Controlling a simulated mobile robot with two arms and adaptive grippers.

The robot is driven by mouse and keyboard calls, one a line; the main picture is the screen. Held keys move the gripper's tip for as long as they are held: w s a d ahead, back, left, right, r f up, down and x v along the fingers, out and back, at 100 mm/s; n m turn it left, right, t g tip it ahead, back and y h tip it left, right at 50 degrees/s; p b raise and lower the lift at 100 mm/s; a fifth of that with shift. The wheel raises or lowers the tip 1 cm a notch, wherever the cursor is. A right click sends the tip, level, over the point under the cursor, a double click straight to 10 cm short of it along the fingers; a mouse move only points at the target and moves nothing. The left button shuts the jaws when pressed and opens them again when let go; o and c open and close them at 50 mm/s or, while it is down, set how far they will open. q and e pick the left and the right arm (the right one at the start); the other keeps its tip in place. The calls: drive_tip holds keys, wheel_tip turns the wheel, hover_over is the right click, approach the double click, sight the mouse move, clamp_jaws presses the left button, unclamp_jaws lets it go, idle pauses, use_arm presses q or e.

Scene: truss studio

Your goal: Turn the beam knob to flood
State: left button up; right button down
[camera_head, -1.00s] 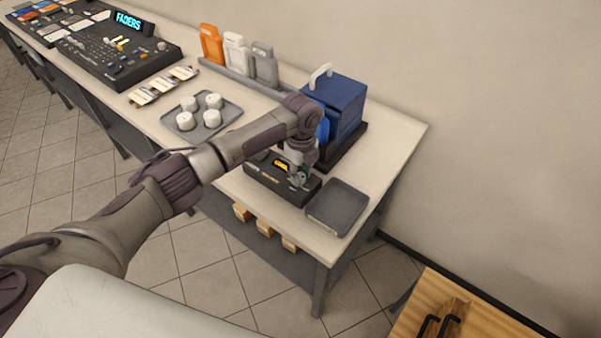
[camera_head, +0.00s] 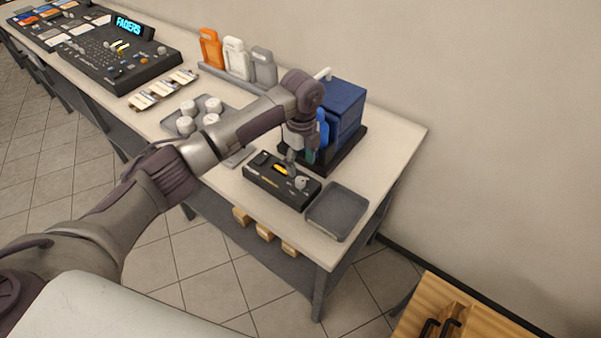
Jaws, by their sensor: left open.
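A black control box (camera_head: 272,187) sits near the right end of the long table. Its top has an amber display (camera_head: 280,170), partly hidden by my gripper, and a light grey knob (camera_head: 301,183) on its right part. The knob's pointer and any beam labels are too small to read. My left gripper (camera_head: 290,167) hangs over the box from above, behind and to the left of the knob, apart from it. It is open and empty. My right gripper is not in view.
A grey tray (camera_head: 338,212) lies right of the box. A blue case (camera_head: 345,108) on a black base stands behind. A tray (camera_head: 235,118) with several white round pieces is to the left, beneath my arm. A mixing console (camera_head: 110,55) stands farther left.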

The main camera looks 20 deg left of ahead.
sight(301, 179)
use_arm(q)
wheel_tip(301, 179, up, 6)
drive_tip(key=shift+f, duration=0.15)
idle(0.5)
